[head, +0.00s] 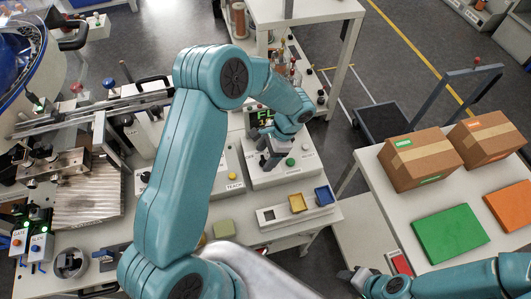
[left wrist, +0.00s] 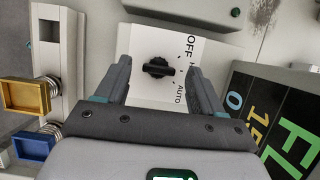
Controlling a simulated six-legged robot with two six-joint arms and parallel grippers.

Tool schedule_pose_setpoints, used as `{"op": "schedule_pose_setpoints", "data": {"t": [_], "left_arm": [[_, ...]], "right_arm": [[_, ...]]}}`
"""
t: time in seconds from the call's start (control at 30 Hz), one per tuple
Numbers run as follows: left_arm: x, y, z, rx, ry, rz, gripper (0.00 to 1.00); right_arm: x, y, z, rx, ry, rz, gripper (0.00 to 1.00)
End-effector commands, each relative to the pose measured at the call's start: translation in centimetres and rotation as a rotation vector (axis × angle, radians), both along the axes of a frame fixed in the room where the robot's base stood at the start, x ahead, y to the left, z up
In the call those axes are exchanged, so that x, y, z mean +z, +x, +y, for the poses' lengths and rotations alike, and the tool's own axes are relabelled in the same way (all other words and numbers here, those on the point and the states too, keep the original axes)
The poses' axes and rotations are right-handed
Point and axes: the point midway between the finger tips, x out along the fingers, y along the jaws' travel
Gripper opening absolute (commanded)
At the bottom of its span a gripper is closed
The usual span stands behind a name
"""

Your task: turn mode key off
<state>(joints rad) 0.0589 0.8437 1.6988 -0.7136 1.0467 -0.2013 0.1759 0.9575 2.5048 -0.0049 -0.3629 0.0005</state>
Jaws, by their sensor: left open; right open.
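The mode key (left wrist: 158,68) is a black knob on a white plate in the left wrist view. The plate (left wrist: 150,38) reads OFF and AUTO, with a label between them partly covered by a finger. The knob lies roughly crosswise in that view; which label it points at I cannot tell. My left gripper (head: 268,158) is open over the panel, its fingers on either side of the knob with a gap on each side. In the head view the gripper hides the key. My right gripper (head: 352,277) is open and empty at the lower right, partly hidden by its arm.
A tray with a yellow bin (head: 298,203) and a blue bin (head: 324,195) stands close in front of the panel. A black display (head: 258,117) stands behind it. A TEACH box (head: 230,175) is to the left. Cartons (head: 418,160) stand on the right table.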

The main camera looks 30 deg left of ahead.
Motion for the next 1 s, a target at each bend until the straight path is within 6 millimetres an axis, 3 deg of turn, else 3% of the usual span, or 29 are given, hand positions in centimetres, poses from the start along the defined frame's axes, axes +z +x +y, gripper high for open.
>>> {"op": "schedule_pose_setpoints", "data": {"t": [0.4, 0.57, 0.6, 1.0], "left_arm": [[-1.1, -0.1, 0.2, 0.0, -0.001, -0.001, 0.68], [-1.0, -0.1, 0.2, -0.001, -0.001, -0.001, 0.16], [-1.0, 0.0, 0.2, -0.001, -0.001, -0.001, 0.12], [-1.3, 0.1, 0.2, 0.077, -0.002, -0.005, 0.12]], "right_arm": [[0.2, 0.0, 0.0, 0.0, 0.0, 0.0, 0.43], [0.2, 0.0, 0.0, 0.0, 0.0, 0.0, 0.43], [0.2, 0.0, 0.0, 0.0, 0.0, 0.0, 0.43], [-0.9, 0.0, 0.0, 0.0, 0.0, 0.0, 0.43]]}}
